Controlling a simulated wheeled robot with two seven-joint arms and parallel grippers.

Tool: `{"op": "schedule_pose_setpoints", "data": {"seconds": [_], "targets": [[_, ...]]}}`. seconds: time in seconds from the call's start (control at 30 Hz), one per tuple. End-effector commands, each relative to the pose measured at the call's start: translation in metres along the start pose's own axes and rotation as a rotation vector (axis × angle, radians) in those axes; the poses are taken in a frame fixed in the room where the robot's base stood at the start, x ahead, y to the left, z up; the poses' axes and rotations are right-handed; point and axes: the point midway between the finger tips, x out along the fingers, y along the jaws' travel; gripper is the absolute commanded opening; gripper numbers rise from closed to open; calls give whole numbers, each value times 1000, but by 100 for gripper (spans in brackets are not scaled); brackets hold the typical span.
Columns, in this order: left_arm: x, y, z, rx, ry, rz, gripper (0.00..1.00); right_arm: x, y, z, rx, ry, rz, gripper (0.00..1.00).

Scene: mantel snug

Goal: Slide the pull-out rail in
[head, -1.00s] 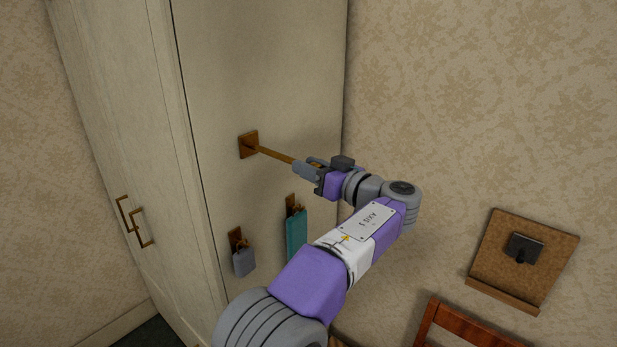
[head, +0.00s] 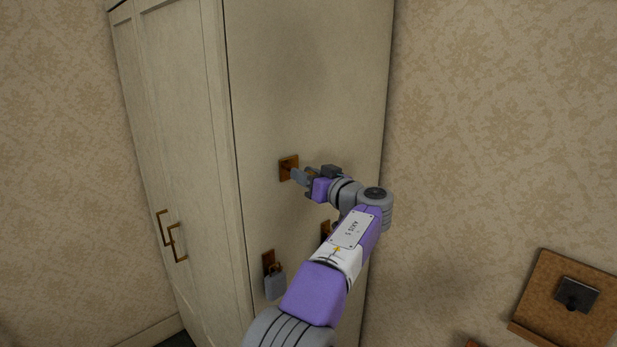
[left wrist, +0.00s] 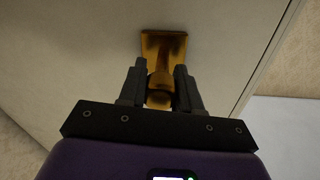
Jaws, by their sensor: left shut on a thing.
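The pull-out rail's square brass wall plate (head: 288,167) is fixed to the side panel of the tall cream wardrobe. It also shows in the left wrist view (left wrist: 163,47). My left gripper (head: 300,176) is close in front of the plate and shut on the rail's end. In the left wrist view the fingers (left wrist: 161,88) sit on either side of the rail's rounded brass end (left wrist: 160,90). Almost none of the rail shows between plate and fingers. The rest of the rail is hidden. My right gripper is not in view.
The wardrobe (head: 310,80) has brass door handles (head: 176,243) on its front. A second hook plate (head: 326,229) is partly behind my arm. A brown wall board (head: 568,300) is at the lower right.

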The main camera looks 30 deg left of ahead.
Motion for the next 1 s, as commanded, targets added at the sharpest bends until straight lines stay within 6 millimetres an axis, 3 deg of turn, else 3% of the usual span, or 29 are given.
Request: {"op": "schedule_pose_setpoints", "data": {"seconds": [0.03, 0.07, 0.2, 0.57, 1.0], "targets": [[-1, 0, -1, -2, 0, 3, 0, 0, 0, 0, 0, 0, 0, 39], [-1, 0, -1, -2, 0, 3, 35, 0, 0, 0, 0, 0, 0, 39], [-1, 0, -1, -2, 0, 2, 56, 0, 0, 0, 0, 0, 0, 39], [-5, 1, 0, -1, 0, 2, 58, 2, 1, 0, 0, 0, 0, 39], [-69, 1, 0, -2, 1, 3, 58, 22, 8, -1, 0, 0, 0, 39]]}}
